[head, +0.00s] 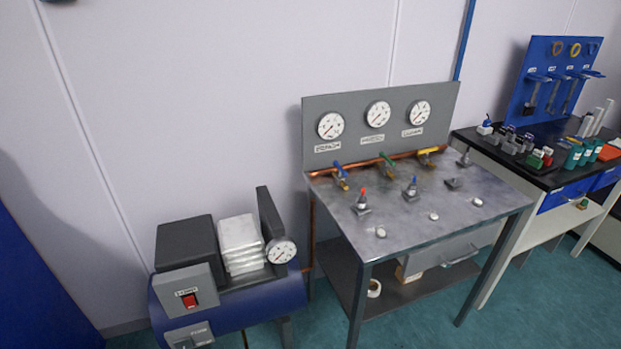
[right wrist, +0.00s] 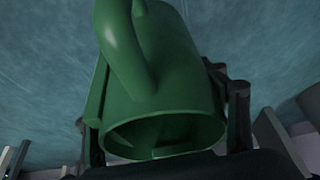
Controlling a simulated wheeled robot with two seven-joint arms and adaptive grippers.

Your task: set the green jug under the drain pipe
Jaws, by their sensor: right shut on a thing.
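The green jug (right wrist: 165,85) fills the middle of the right wrist view, with its handle toward the camera's upper left and its round open rim toward the bottom. My right gripper (right wrist: 165,112) is shut on the jug, with a dark finger on each side of its body. The jug and both grippers are outside the head view. A copper pipe (head: 312,240) runs down beside the metal bench in the head view; I cannot tell whether this is the drain pipe. No clear pipe outlet shows.
A blue compressor-like machine (head: 245,310) with a gauge and red switch stands at the lower left. The metal gauge bench (head: 400,225) has valves on top and a lower shelf with a tape roll (head: 374,289). A black-topped table (head: 500,170) stands right. Teal floor shows between them.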

